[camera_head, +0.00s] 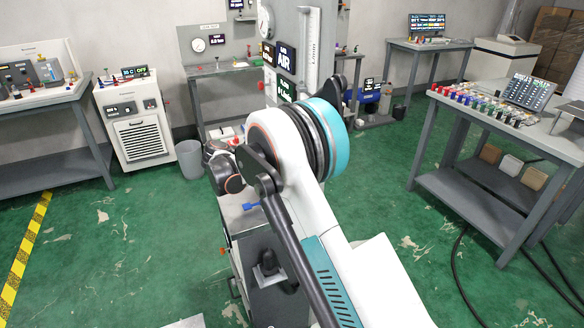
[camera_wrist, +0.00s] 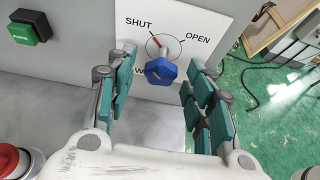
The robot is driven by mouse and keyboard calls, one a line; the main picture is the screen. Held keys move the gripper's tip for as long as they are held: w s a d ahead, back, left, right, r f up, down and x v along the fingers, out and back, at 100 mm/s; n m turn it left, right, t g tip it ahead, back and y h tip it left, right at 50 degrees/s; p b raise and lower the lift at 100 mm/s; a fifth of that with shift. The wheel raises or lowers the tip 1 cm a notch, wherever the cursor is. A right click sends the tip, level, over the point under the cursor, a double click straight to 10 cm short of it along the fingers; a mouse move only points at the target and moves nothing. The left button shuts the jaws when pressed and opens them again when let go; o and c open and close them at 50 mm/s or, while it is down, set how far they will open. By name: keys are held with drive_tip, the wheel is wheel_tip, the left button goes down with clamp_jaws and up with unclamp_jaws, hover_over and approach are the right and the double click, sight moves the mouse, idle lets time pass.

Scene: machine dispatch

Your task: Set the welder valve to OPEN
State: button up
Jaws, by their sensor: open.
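The welder valve is a blue knob (camera_wrist: 161,71) on a white plate (camera_wrist: 203,20) marked SHUT at the left and OPEN at the right. Its red pointer (camera_wrist: 155,43) points up and left, toward SHUT. In the wrist view my gripper (camera_wrist: 155,75) is open, with one teal-padded finger on each side of the knob and gaps between. Whether the fingertips reach around the knob in depth I cannot tell. In the head view a small blue part (camera_head: 251,206), likely this knob, shows beside my arm; my arm hides the gripper there.
A green push button (camera_wrist: 30,28) is at the upper left of the panel, and a red button (camera_wrist: 12,160) is at the lower left. A workbench with coloured parts (camera_head: 480,105) stands at the right.

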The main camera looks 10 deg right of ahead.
drive_tip(key=shift+d+f, duration=0.1)
drive_tip(key=shift+d, duration=0.2)
drive_tip(key=c, duration=1.1)
drive_tip(key=shift+s+f+m+t+h+b, duration=0.1)
drive_tip(key=shift+m+t+h+b, duration=0.2)
drive_tip(key=shift+m+t+b, duration=1.45)
drive_tip(key=shift+s+f+m+t+h+b, duration=0.25)
drive_tip(key=shift+m+t+b, duration=0.45)
drive_tip(key=shift+m, duration=1.95)
drive_tip(key=shift+w+m+t+h+b, duration=0.1)
drive_tip(key=shift+m+t+h+b, duration=0.25)
drive_tip(key=shift+m+t+b, duration=1.4)
drive_tip(key=shift+o, duration=0.2)
drive_tip(key=shift+m+g+p, duration=0.5)
drive_tip(key=shift+m, duration=0.15)
